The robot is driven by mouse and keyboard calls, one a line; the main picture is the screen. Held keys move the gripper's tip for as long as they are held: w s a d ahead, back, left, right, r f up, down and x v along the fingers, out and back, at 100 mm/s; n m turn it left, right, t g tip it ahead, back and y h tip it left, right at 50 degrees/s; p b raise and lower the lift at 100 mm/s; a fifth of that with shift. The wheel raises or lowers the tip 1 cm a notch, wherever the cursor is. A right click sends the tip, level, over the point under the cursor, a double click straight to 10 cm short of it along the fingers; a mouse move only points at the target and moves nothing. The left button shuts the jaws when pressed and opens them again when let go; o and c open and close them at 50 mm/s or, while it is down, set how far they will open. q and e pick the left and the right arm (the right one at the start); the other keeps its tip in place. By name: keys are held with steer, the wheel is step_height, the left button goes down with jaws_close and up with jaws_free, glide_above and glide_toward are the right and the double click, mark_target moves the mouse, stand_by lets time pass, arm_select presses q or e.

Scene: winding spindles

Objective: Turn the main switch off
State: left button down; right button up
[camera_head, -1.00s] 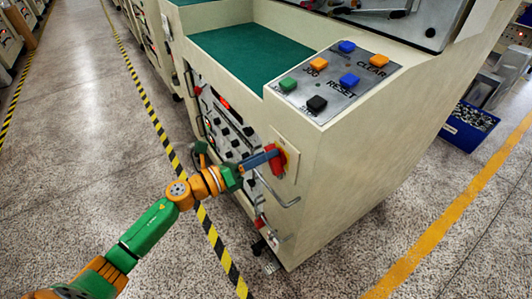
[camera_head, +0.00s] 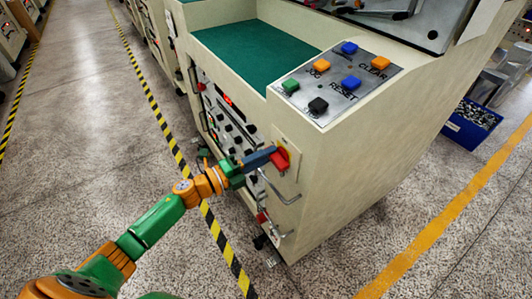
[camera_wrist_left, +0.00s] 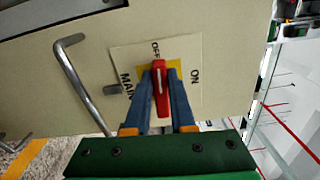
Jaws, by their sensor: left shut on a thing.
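The main switch has a red handle (camera_head: 281,160) on the corner panel of the cream machine. In the left wrist view the red handle (camera_wrist_left: 161,92) sits over a yellow square on a pale plate (camera_wrist_left: 122,60) marked MAIN, OFF and ON. The handle lies nearly upright in that picture, its upper end towards the OFF mark. My left gripper (camera_head: 272,155) has its blue fingers on either side of the handle, shut on it; the fingers also show in the left wrist view (camera_wrist_left: 161,90). My right gripper is not in view.
A bent metal handle (camera_head: 281,192) sticks out below the switch, close to my left gripper. A button panel (camera_head: 335,80) tops the machine above it. A blue crate (camera_head: 470,124) stands on the floor at the right.

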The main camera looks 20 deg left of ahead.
arm_select(q)
steer(key=shift+f+n, duration=0.15)
steer(key=shift+n, duration=0.45)
steer(key=c, duration=0.8)
jaws_free()
steer(key=shift+o, duration=0.2)
steer(key=v, duration=0.7)
